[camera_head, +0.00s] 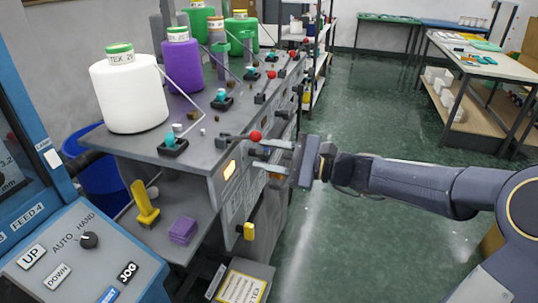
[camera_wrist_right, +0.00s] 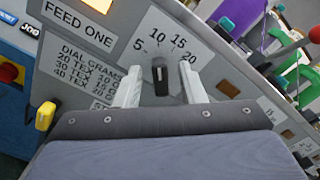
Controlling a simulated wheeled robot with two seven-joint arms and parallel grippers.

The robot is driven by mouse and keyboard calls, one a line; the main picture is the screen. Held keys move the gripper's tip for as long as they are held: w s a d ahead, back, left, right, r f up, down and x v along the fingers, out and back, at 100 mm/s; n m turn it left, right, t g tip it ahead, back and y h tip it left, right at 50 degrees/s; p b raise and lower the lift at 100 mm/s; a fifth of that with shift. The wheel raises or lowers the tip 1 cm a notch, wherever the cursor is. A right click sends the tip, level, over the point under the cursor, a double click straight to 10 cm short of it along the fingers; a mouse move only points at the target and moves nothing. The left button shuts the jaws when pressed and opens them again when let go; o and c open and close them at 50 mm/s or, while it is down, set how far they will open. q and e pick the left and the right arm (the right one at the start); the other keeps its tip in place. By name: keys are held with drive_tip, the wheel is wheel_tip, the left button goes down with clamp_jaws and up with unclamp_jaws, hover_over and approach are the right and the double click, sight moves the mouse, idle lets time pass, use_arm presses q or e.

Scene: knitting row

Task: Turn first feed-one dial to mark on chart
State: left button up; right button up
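The feed-one dial (camera_wrist_right: 160,78) is a dark knob on the grey panel, in the right wrist view. Its narrow end points up, roughly toward the 10 on a scale of 5, 10, 15 and 20. The chart (camera_wrist_right: 88,72) headed "DIAL GRAMS" is left of it, with TEX rows; its numbers are partly blurred. My right gripper (camera_wrist_right: 161,88) is open, one pale finger on each side of the dial; I cannot tell whether they touch it. In the head view the right gripper (camera_head: 272,160) reaches the panel from the right. The white cone (camera_head: 130,95) has a "TEX" label, its number unclear. My left gripper is not in view.
A red-tipped lever (camera_head: 254,136) is just above my right gripper. A yellow knob (camera_head: 249,231) sits low on the panel. Purple (camera_head: 182,65) and green cones stand along the machine top. A blue control box (camera_head: 80,255) is at front left.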

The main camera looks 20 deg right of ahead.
drive_tip(key=v, duration=0.7)
drive_tip(key=shift+s+d+b, duration=0.25)
drive_tip(key=shift+d+b, duration=0.1)
drive_tip(key=shift+b, duration=0.1)
drive_tip(key=s+a+f+n+g+h, duration=0.2)
drive_tip(key=s+a+n+g, duration=0.15)
drive_tip(key=s+a, duration=0.2)
drive_tip(key=s+d+f+n+h+p, duration=0.1)
drive_tip(key=s+f+n+h, duration=0.3)
drive_tip(key=s, duration=0.4)
drive_tip(key=s+d+f+n+h+p, duration=0.1)
drive_tip(key=s+d+f+n+h, duration=0.2)
drive_tip(key=s, duration=0.6)
wheel_tip(320, 180, down, 3)
drive_tip(key=n+h, duration=0.2)
drive_tip(key=n, duration=0.2)
drive_tip(key=shift+f+n+g, duration=0.2)
drive_tip(key=shift+n+g, duration=0.15)
drive_tip(key=shift+s, duration=0.1)
